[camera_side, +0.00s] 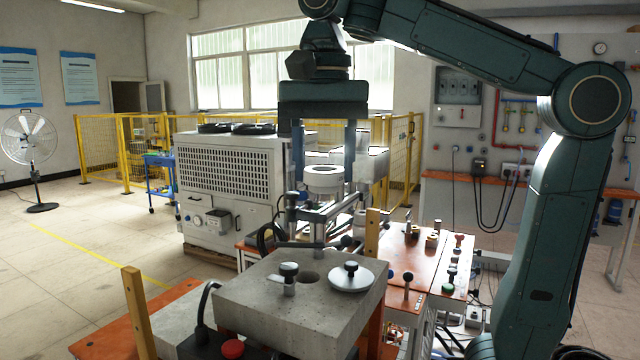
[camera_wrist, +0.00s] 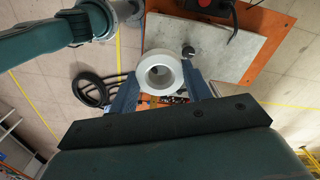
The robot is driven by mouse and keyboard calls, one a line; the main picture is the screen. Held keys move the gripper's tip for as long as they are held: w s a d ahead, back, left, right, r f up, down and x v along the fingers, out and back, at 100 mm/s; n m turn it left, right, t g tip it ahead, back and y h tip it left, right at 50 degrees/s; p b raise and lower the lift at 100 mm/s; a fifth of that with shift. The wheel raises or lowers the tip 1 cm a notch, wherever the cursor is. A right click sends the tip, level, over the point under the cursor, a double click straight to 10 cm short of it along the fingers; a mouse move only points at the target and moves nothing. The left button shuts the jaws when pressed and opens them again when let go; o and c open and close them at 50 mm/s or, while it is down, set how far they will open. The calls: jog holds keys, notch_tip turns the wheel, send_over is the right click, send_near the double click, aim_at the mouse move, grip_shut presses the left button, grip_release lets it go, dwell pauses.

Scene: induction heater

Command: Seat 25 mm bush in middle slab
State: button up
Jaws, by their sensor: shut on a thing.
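My gripper (camera_side: 323,176) points down and is shut on a pale metal bush (camera_side: 323,187), a thick ring with a dark bore. The bush is held upright in the air, above and behind the slab in the side view. In the wrist view the bush (camera_wrist: 160,74) sits between the two blue fingers, its bore facing the camera. A grey concrete slab (camera_side: 262,303) stands in the foreground of the side view, with a round dark hole (camera_side: 308,277) in its top. The wrist view shows a grey slab (camera_wrist: 215,45) beyond the bush; its hole is not visible there.
A black-knobbed clamp (camera_side: 289,275) and a metal disc with a black knob (camera_side: 350,278) flank the hole. Wooden posts (camera_side: 139,312) (camera_side: 372,233) stand near the slab. A metal frame (camera_side: 320,222) rises below the bush. Small parts stand on the orange table (camera_side: 425,262).

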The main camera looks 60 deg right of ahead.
jog(key=shift+f, duration=0.1)
jog(key=w+d+f, duration=0.8)
jog(key=d+f, duration=0.1)
jog(key=f, duration=0.4)
jog(key=shift+f, duration=0.1)
jog(key=shift+f, duration=3.15)
jog(key=shift+f, duration=0.8)
jog(key=o, duration=1.2)
jog(key=shift+c, duration=0.2)
